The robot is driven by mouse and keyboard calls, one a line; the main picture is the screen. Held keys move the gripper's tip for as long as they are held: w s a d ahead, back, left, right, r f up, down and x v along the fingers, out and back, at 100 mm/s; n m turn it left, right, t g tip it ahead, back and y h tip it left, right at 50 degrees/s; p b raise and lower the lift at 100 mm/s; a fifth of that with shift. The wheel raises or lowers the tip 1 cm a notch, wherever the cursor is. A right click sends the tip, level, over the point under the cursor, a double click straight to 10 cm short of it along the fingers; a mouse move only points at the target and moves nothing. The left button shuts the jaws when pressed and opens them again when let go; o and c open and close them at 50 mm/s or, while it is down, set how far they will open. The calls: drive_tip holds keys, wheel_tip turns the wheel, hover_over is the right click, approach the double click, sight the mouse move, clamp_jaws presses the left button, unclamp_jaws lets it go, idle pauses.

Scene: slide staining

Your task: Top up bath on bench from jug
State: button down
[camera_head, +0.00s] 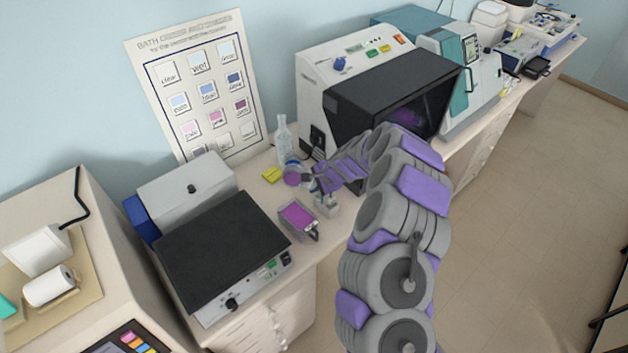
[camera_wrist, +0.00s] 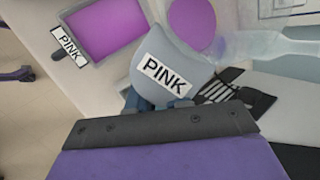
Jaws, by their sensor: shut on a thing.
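The bath (camera_head: 298,216), a small rectangular tray of pink-purple liquid, sits on the bench near its front edge. In the wrist view the bath (camera_wrist: 105,25) shows a PINK tag on its handle. The jug (camera_head: 292,178) stands beyond the bath, its round mouth showing pink-purple liquid. In the wrist view the grey jug (camera_wrist: 165,68) carries a PINK label. My gripper (camera_wrist: 160,98) is shut on the jug's near side, with its fingertips partly hidden. I cannot tell whether the jug is clear of the bench.
A clear bottle (camera_head: 283,139) stands behind the jug, and a yellow block (camera_head: 271,174) lies to its left. A black-topped hotplate (camera_head: 222,251) is left of the bath. A large dark-hooded machine (camera_head: 392,95) stands to the right. A bath chart (camera_head: 203,85) leans at the wall.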

drive_tip(key=shift+s+d+m+g+h+p, duration=0.2)
drive_tip(key=shift+g+p, duration=0.4)
drive_tip(key=shift+p, duration=1.05)
drive_tip(key=shift+s+a+m+g+h+p, duration=0.1)
drive_tip(key=shift+s+g+p, duration=0.35)
drive_tip(key=shift+p, duration=1.15)
drive_tip(key=shift+g+p, duration=0.65)
drive_tip(key=shift+p, duration=0.25)
drive_tip(key=shift+s+f+m+g+p, duration=0.2)
drive_tip(key=shift+s+g+p, duration=0.05)
drive_tip(key=shift+g+p, duration=0.35)
drive_tip(key=shift+s+f+m+g+p, duration=0.2)
drive_tip(key=shift+g+p, duration=0.25)
drive_tip(key=shift+g, duration=0.15)
drive_tip(key=shift+b, duration=0.3)
